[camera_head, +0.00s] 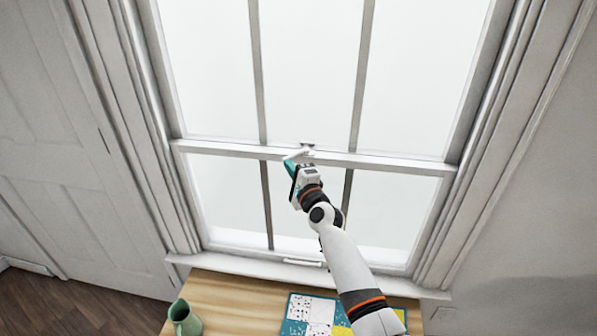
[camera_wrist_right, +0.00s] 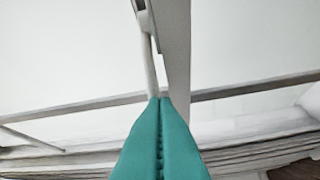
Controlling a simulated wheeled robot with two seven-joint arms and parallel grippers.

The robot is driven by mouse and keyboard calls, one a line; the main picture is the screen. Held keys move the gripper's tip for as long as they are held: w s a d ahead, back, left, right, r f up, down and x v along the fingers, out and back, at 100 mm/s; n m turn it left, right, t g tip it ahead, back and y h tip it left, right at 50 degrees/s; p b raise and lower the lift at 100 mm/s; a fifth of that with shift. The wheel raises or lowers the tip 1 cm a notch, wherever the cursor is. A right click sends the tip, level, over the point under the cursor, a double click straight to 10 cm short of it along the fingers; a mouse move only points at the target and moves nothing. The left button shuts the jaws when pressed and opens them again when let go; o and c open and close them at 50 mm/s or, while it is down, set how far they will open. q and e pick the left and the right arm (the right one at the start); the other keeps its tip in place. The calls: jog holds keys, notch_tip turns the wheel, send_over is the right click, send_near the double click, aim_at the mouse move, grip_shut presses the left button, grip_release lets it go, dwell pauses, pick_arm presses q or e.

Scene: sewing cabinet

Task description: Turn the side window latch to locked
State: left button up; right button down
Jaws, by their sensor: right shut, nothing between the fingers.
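The window latch (camera_head: 304,151) is a small pale fitting on the window's middle rail, with a light lever pointing down and left. In the right wrist view the latch lever (camera_wrist_right: 149,60) is a pale bar running down to the fingertips. My right gripper (camera_head: 289,162) has teal fingers and reaches up to the rail at the lever's end. In the wrist view its fingers (camera_wrist_right: 160,100) are shut together with nothing between them. The tips appear to be at or touching the lever; I cannot tell if they press on it. My left gripper is not in view.
The sash window's middle rail (camera_head: 400,163) runs across behind my right arm. A wooden tabletop (camera_head: 235,295) stands below the sill, with a green jug (camera_head: 184,318) and a patterned sheet (camera_head: 310,312). A white panelled door (camera_head: 60,150) is at the left.

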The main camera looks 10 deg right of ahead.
jog(key=shift+w+a+r+b, duration=0.2)
jog(key=shift+w+a+b, duration=0.1)
jog(key=shift+w+a, duration=0.15)
